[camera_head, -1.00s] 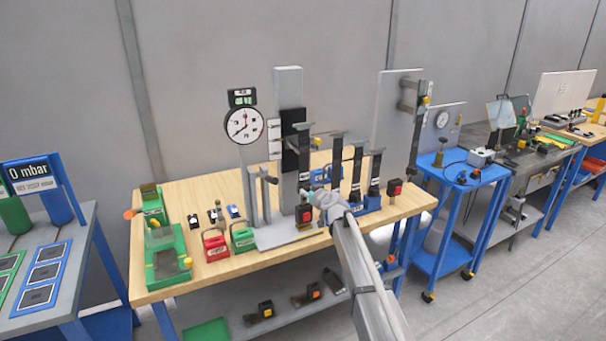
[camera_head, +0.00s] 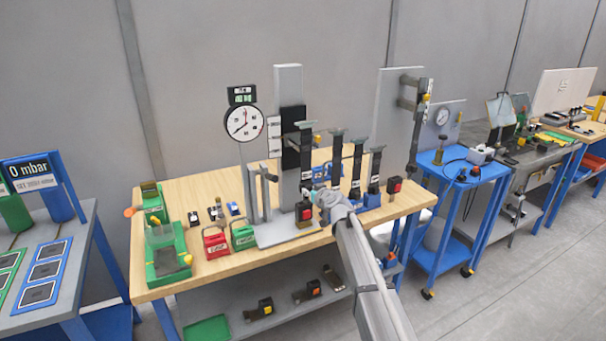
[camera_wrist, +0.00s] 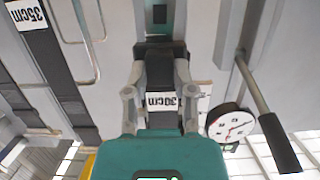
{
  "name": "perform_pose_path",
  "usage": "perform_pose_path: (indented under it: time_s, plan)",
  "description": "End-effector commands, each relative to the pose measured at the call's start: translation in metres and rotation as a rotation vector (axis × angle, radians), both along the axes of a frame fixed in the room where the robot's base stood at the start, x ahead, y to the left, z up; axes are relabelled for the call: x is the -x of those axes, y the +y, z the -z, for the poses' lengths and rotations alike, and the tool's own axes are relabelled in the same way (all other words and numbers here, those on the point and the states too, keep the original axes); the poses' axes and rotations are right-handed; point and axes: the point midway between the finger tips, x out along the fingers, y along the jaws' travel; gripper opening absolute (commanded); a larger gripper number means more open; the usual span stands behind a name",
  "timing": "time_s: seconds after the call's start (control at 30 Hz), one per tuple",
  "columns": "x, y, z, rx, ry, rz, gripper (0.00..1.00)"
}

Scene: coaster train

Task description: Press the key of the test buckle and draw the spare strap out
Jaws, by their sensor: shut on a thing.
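The test buckle (camera_head: 304,212), a dark block with a reddish key, stands on the grey stand of the bench. The strap (camera_head: 305,150), dark and upright, hangs above it in front of the grey column. My gripper (camera_wrist: 160,75) is shut on this strap, one finger on each side, close to the dark buckle (camera_wrist: 160,46). In the head view my gripper (camera_head: 318,198) is small and partly hidden by my wrist. I cannot tell whether the key is pressed or where the strap's tongue sits.
The round dial (camera_head: 240,123) and a lever (camera_wrist: 265,110) are near. Red (camera_head: 216,244) and green (camera_head: 243,238) blocks stand left on the wooden bench (camera_head: 200,285).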

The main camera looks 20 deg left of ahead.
Motion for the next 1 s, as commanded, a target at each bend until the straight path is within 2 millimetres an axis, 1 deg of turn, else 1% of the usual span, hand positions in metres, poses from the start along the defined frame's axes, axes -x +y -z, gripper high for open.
perform_pose_path:
  time_s: [1.0]
  plan:
    - [0.029,-0.034,0.000,0.000,0.000,0.001,0.00]
